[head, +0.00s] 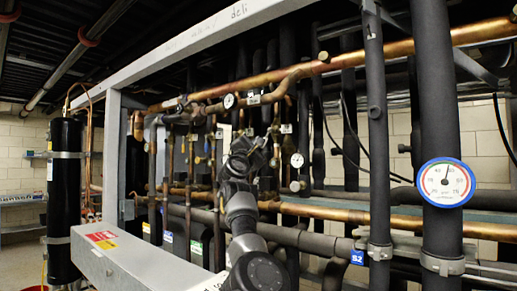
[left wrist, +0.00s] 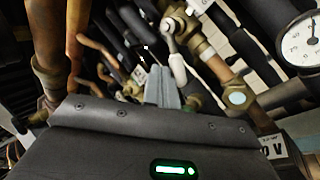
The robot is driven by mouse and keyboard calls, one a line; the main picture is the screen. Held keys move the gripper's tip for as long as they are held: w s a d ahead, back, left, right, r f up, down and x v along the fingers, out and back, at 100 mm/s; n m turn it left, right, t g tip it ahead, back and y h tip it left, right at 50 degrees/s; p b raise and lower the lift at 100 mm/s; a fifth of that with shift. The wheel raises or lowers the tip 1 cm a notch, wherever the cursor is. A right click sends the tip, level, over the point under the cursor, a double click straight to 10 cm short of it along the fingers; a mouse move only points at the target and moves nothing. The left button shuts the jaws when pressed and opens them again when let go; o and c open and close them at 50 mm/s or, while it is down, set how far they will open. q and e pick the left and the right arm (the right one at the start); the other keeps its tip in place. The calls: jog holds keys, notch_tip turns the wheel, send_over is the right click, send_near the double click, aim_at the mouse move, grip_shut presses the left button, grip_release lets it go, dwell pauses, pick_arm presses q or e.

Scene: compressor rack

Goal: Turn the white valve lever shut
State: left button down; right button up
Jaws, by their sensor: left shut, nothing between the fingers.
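The white valve lever (left wrist: 178,70) shows in the left wrist view, just right of my fingertips, hanging down from a metal pivot beside brass pipe fittings (left wrist: 207,52). My left gripper (left wrist: 162,72) is shut and empty. Its grey fingers lie close beside the lever's lower end; I cannot tell whether they touch it. In the head view my dark left arm reaches up into the pipework, with the left gripper (head: 262,143) among the copper pipes and valves. I cannot make out the lever there, as the arm and pipes crowd that spot. My right gripper is not in view.
Copper pipes (head: 350,215) and black insulated pipes (head: 376,140) surround the arm closely. A blue-rimmed gauge (head: 445,182) is at the right, and small white gauges (head: 297,160) sit near the gripper. A grey frame beam (head: 190,42) crosses above; a grey metal box (head: 130,258) is at the lower left.

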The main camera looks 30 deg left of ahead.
pick_arm(q)
jog(key=shift+a+f, duration=0.1)
jog(key=shift+a, duration=0.2)
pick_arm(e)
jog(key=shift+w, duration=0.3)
pick_arm(q)
jog(key=shift+s, duration=0.1)
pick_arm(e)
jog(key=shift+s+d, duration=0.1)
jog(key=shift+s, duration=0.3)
pick_arm(q)
jog(key=shift+n, duration=0.3)
